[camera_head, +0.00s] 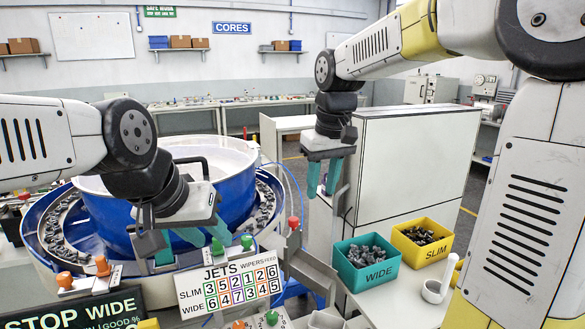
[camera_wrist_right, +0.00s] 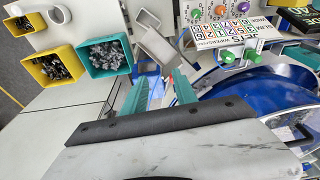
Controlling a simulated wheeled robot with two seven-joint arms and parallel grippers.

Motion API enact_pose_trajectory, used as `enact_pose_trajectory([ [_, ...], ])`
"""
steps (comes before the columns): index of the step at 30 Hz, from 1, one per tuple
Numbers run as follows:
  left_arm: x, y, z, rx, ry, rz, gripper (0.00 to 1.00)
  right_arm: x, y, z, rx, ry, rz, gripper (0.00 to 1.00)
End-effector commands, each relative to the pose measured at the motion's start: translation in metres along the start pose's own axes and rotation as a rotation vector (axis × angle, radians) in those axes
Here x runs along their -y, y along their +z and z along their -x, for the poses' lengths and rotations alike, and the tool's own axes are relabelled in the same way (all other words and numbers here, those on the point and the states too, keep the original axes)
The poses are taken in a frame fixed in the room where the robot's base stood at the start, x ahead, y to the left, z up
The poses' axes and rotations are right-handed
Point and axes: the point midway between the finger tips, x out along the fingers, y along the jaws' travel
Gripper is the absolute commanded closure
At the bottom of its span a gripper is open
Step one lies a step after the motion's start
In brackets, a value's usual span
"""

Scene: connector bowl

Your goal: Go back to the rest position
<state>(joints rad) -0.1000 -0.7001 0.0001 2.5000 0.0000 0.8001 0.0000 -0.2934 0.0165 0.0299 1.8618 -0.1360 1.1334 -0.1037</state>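My left gripper (camera_head: 192,240) hangs over the near rim of the blue bowl feeder (camera_head: 95,215), just behind the JETS panel (camera_head: 230,284). Its teal fingers look apart, with nothing seen between them; their tips are partly hidden by the panel's knobs. My right gripper (camera_head: 323,180) points down beside the white cabinet, right of the bowl. Its two teal fingers are apart and empty. They also show apart in the right wrist view (camera_wrist_right: 160,92), with floor and machine parts seen between them.
A teal WIDE bin (camera_head: 367,280) and yellow SLIM bin (camera_head: 422,258), both with dark parts, stand on the right bench. A white cabinet (camera_head: 415,165) rises close right of my right gripper. A red-topped lever (camera_head: 293,223) stands between my grippers.

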Motion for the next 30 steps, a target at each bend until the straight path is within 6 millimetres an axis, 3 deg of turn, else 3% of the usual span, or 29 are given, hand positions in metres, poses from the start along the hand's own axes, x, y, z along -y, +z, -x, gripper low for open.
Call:
enact_pose_trajectory([
  [6, 0.0, 0.0, 0.0, 0.0, 0.0, 0.0, 0.64, -0.009, 0.069, 0.022, -0.141, -0.006, -0.142, 0.66],
  [15, 0.0, 0.0, 0.0, 0.0, 0.0, 0.0, 0.64, -0.004, 0.15, 0.021, -0.323, -0.012, -0.323, 0.66],
  [21, 0.0, 0.0, 0.0, 0.0, 0.0, 0.0, 0.64, 0.001, 0.175, 0.013, -0.387, -0.013, -0.386, 0.66],
  [30, 0.0, 0.0, 0.0, 0.0, 0.0, 0.0, 0.64, 0.002, 0.179, 0.011, -0.397, -0.014, -0.397, 0.66],
])
